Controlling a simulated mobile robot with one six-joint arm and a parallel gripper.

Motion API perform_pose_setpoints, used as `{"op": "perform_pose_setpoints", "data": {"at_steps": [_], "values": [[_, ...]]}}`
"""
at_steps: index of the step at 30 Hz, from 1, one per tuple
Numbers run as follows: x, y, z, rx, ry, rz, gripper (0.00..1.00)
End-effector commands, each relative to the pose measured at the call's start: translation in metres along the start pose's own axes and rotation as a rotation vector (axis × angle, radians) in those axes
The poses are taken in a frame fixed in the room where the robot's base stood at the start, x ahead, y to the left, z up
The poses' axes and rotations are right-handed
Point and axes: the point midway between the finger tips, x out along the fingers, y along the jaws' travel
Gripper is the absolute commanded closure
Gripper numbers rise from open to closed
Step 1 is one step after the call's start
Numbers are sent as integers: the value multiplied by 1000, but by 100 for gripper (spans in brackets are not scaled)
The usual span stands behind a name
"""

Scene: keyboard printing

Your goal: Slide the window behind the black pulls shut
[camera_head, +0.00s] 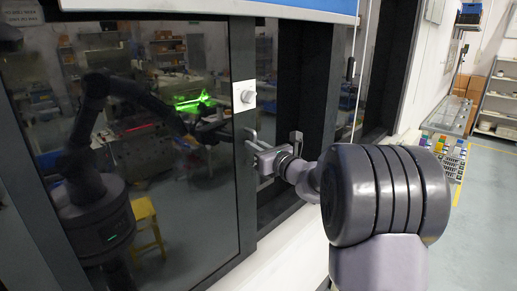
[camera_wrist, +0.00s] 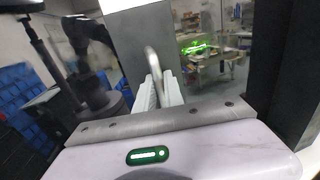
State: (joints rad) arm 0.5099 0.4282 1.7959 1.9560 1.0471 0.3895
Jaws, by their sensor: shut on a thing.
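The sliding window is a large dark reflective glass pane (camera_head: 150,170) in a black frame, left of my arm in the head view. A bar-shaped pull (camera_head: 251,133) stands on its right frame edge; it looks grey and metallic rather than black. My gripper (camera_head: 259,150) is at this pull, with its fingers shut on it. In the wrist view the pull (camera_wrist: 152,62) rises between the two pale fingers (camera_wrist: 158,93). The fingers hide its lower part. A second narrower glass strip (camera_head: 266,85) and a dark upright (camera_head: 302,80) show to the right of the frame edge.
A pale sill (camera_head: 265,255) runs below the window. Grey floor (camera_head: 480,215) is open at the right, with shelves (camera_head: 495,100) further back. The glass reflects my arm and the room.

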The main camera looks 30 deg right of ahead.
Motion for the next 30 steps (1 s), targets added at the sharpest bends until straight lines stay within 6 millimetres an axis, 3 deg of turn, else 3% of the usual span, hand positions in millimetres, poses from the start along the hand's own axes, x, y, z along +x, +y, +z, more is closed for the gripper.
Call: {"op": "perform_pose_setpoints", "data": {"at_steps": [1, 9, 15, 21, 30], "values": [[-2, 10, -8, 1, 4, 4, 100], [-13, 69, -8, -1, 4, 6, 100], [-20, 100, -6, 1, 5, 4, 100], [-22, 114, -4, 1, 6, 3, 100], [-23, 116, -4, 1, 7, 4, 100]]}}
